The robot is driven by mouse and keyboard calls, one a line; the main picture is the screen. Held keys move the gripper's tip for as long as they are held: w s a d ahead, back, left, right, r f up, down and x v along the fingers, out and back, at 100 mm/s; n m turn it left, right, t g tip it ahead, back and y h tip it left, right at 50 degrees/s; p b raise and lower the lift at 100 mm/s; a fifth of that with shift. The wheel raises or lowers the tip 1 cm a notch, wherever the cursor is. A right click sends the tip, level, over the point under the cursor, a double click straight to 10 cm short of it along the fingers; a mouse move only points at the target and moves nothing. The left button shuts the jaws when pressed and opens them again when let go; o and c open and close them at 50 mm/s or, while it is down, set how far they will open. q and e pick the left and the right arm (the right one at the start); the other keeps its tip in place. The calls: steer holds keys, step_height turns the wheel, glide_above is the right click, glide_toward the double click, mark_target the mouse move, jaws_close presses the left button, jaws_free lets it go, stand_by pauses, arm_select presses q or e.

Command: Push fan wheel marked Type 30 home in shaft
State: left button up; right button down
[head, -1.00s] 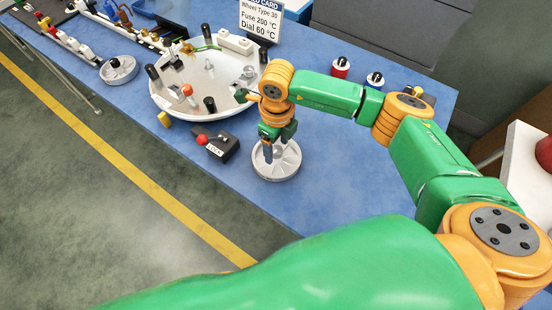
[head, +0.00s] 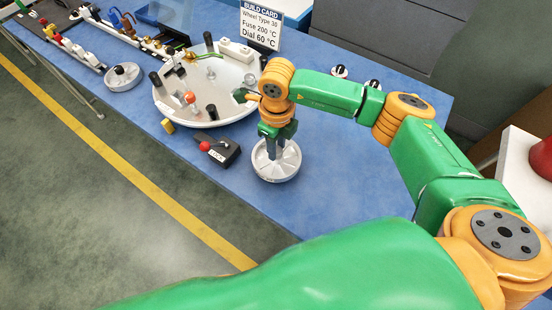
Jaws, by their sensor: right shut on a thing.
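A pale grey fan wheel (head: 276,168) with spokes is at my right gripper (head: 274,152), right of a black box. The gripper points down and is shut on this wheel's middle, hiding its hub. I cannot tell whether the wheel touches the table. A second fan wheel (head: 123,79) with a dark knob lies at the left. No type marking on either wheel is readable. A round white housing (head: 226,112) with posts and small parts stands behind the held wheel; I cannot clearly tell which part is the shaft. My left gripper is not in view.
The black box (head: 222,152) with a red knob sits before the housing, near a yellow piece (head: 168,126). A build card (head: 261,24) reads Wheel Type 30. Two dial knobs (head: 338,71) are behind my right arm. The blue table (head: 330,200) is clear at front right.

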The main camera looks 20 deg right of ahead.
steer(key=shift+r+p, duration=0.55)
steer(key=shift+r, duration=0.6)
